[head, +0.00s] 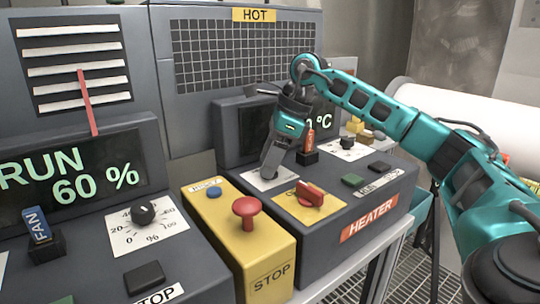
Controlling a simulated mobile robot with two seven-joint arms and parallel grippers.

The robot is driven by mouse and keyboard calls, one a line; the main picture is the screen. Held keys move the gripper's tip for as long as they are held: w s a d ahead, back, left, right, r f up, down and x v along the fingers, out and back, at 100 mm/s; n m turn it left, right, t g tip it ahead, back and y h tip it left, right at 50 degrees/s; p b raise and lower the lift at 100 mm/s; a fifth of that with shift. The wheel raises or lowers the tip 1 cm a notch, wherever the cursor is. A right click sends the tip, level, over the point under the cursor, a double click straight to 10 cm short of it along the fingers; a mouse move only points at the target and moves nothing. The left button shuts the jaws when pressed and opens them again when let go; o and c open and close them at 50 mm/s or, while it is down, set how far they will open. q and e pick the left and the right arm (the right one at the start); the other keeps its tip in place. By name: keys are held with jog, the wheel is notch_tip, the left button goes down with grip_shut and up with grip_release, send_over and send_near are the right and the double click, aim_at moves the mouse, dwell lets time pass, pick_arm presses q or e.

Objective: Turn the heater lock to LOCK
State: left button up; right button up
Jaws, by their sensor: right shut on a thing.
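The grey heater box (395,212) carries a red HEATER label on its front. My right gripper (268,174) points down at a white plate (288,180) on the box's left part. It is shut on a small control there, which the fingers hide. A red turn handle (311,194) on a yellow plate (331,207) stands just in front and to the right, apart from the gripper. The lettering on both plates is too small to read, so I cannot tell which one is marked LOCK. My left gripper is not in view.
An orange tag on a black block (307,158) stands close behind my gripper. A white dial plate (340,156) and dark buttons lie further right. A yellow stop box (262,232) with a red mushroom button (246,208) stands left. The fan panel (185,262) fills the lower left.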

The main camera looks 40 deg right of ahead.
jog(key=m+h, duration=0.1)
jog(key=m, duration=0.1)
jog(key=m+t+p, duration=0.1)
jog(key=m, duration=0.2)
jog(key=shift+m+h, duration=0.3)
jog(key=shift+h, duration=0.1)
jog(key=m+h, duration=0.1)
jog(key=m, duration=0.2)
jog(key=shift+r+t+p, duration=0.1)
jog(key=shift+t+p, duration=0.2)
jog(key=shift+m+h, duration=0.5)
jog(key=shift+m, duration=0.7)
jog(key=o, duration=1.1)
jog(key=shift+c, duration=0.2)
